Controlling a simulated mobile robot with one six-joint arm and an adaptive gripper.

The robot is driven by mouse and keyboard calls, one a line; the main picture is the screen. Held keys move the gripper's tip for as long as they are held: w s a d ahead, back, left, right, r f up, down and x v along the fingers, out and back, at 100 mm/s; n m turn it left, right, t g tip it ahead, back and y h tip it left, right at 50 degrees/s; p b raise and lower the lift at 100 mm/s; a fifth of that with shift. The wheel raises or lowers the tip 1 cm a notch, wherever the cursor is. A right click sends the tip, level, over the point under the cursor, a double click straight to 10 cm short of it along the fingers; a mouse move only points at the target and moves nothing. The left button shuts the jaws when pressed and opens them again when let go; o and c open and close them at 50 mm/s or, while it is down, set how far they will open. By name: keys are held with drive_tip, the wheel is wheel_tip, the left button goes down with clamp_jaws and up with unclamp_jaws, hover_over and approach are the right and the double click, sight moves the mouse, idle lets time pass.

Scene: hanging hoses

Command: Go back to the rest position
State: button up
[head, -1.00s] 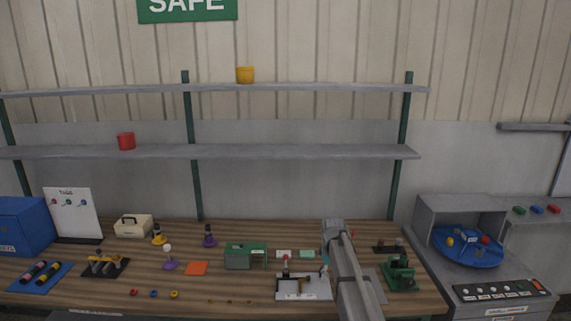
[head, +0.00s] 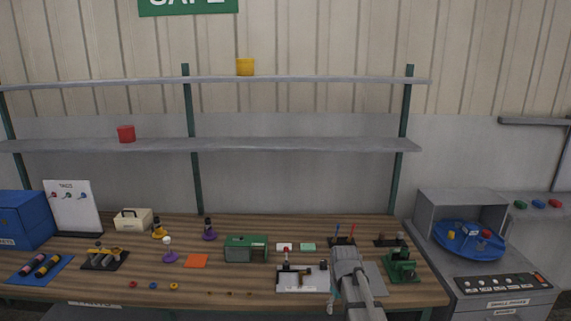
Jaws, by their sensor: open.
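My arm (head: 358,285) comes up from the bottom edge, right of the middle, over the front of the wooden workbench (head: 110,283). It is bent, with its upper joint near the bench's right part. My gripper (head: 332,304) shows only as a small grey piece at the arm's left side, low in the view. I see nothing held in it. Its fingers are small and partly hidden by the arm.
A white-and-grey fixture (head: 303,281) stands just left of my arm. A green press-like device (head: 402,267) stands to its right, and a green box (head: 246,249) further left. A grey machine with a blue round tray (head: 468,243) stands right of the bench. Shelves (head: 290,144) hang behind.

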drive_tip(key=s+f+m+b, duration=0.2)
drive_tip(key=s+f+m, duration=0.1)
drive_tip(key=s, duration=1.1)
drive_tip(key=shift+d+m, duration=0.25)
drive_tip(key=shift+m, duration=0.45)
